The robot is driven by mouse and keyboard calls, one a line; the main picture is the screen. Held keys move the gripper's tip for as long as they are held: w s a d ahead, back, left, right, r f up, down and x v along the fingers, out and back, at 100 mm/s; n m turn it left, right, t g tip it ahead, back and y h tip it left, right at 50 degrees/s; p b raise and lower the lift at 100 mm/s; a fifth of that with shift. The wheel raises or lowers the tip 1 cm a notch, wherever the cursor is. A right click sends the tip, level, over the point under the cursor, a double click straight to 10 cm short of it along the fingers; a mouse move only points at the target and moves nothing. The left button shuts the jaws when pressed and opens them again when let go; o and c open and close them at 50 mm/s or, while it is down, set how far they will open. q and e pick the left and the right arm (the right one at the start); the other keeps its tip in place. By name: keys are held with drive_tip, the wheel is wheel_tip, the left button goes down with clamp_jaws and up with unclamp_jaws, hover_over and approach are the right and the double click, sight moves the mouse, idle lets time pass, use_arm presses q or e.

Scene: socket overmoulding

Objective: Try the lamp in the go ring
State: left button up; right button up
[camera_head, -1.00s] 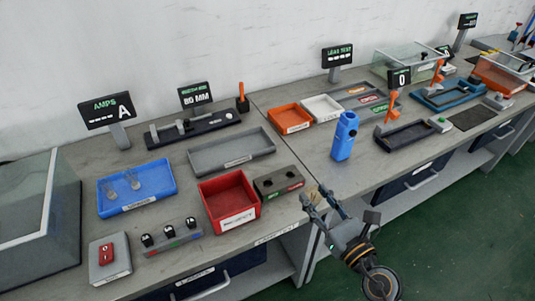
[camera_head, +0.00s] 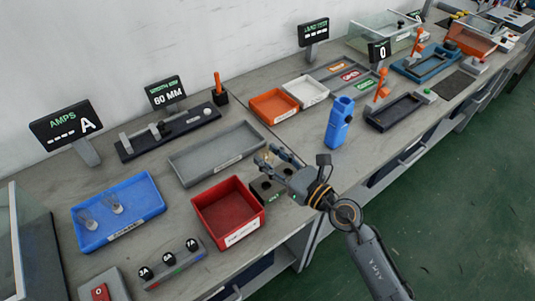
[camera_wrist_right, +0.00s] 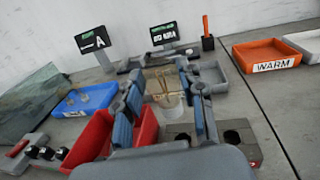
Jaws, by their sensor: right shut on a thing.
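My right gripper (camera_head: 272,156) is shut on a clear glass lamp (camera_wrist_right: 168,88), which shows between the fingers in the wrist view. In the head view the lamp is small and mostly hidden by the fingers. The dark gauge block (camera_head: 263,188) stands just below the gripper, partly covered by it. The block also shows in the wrist view (camera_wrist_right: 243,150), with two round holes and a green and a red label. The lamp is apart from the holes. My left gripper is not in view.
A red bin (camera_head: 203,207) stands left of the block, and a long grey tray (camera_head: 178,158) lies behind it. A blue tray (camera_head: 150,208) holds two more glass lamps (camera_head: 115,207). A blue upright holder (camera_head: 340,122) stands to the right.

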wheel_tip(320, 180, down, 5)
drive_tip(key=b, duration=0.3)
drive_tip(key=shift+r+b, duration=0.2)
drive_tip(key=shift+b, duration=0.2)
drive_tip(key=shift+f+b, duration=0.7)
drive_tip(key=shift+f, duration=0.1)
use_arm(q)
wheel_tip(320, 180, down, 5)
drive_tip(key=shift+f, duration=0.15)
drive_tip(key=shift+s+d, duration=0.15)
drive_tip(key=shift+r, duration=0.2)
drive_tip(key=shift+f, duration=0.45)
use_arm(e)
drive_tip(key=shift+f, duration=0.5)
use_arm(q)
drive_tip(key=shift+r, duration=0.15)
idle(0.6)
